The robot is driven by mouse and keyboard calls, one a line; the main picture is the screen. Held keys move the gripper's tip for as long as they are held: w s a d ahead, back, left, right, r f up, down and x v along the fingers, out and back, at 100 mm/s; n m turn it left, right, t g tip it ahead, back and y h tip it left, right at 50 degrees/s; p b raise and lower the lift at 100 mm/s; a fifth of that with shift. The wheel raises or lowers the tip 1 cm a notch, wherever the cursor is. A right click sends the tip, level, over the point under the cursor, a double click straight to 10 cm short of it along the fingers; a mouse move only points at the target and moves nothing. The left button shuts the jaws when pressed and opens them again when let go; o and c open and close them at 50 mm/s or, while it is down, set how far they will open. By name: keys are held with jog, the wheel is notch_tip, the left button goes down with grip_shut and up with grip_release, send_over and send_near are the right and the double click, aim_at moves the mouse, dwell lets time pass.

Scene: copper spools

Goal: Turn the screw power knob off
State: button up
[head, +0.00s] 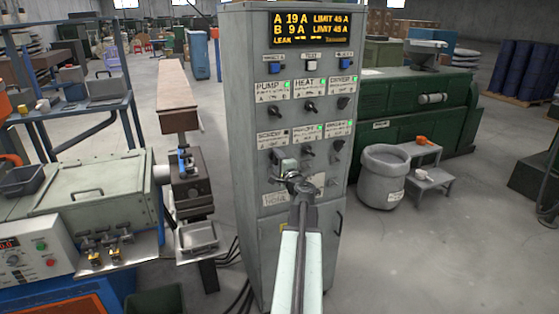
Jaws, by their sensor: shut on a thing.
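The grey control cabinet (262,215) stands upright in the middle of the head view, with a yellow-lit display (310,27) at its top. Two rows of labelled black knobs are on its front. The lower-left label (272,137) appears to read SCREW. My gripper (281,163) is at the panel just below that label, shut on the screw knob there. The jaws hide the knob, so its turn angle cannot be seen. The middle knob (308,152) and right knob (338,145) of the lower row are beside my gripper, uncovered.
A bench with a control box (22,255) and a green machine (85,200) stand on the left. A grey bin (384,178) and small steps (430,180) stand right of the cabinet. Open floor lies at the lower right. Cables run beside the cabinet's base.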

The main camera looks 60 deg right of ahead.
jog(key=shift+a+n, duration=0.2)
jog(key=shift+n, duration=0.1)
jog(key=o, duration=1.4)
jog(key=shift+d, duration=0.1)
jog(key=v, duration=0.7)
jog(key=shift+s+a, duration=0.25)
jog(key=shift+a, duration=0.05)
